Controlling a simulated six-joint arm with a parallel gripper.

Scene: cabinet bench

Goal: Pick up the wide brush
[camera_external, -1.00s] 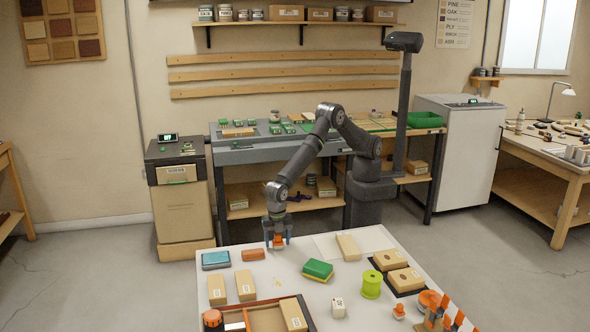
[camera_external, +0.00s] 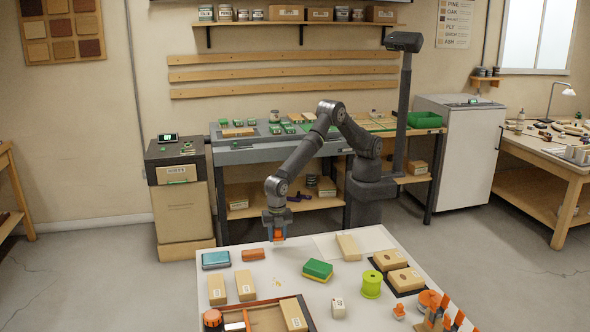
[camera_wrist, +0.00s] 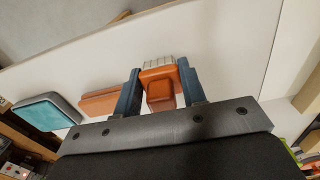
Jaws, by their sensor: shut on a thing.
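The wide brush (camera_external: 277,233) has an orange body, and pale bristles show at its far end in the wrist view (camera_wrist: 159,76). My gripper (camera_wrist: 160,84) is shut on it, with one blue-grey finger on each side of the orange body. In the external view my gripper (camera_external: 276,228) is at the back edge of the white table, with the brush upright between the fingers. The brush looks slightly above the table top; the exact gap is hard to tell.
On the white table (camera_external: 300,262), a teal-topped box (camera_external: 215,259) and an orange block (camera_external: 253,254) lie left of my gripper. A green-and-yellow sponge (camera_external: 317,269), cardboard boxes (camera_external: 245,286), a green spool (camera_external: 371,284) and a wooden tray (camera_external: 265,318) stand nearer the front.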

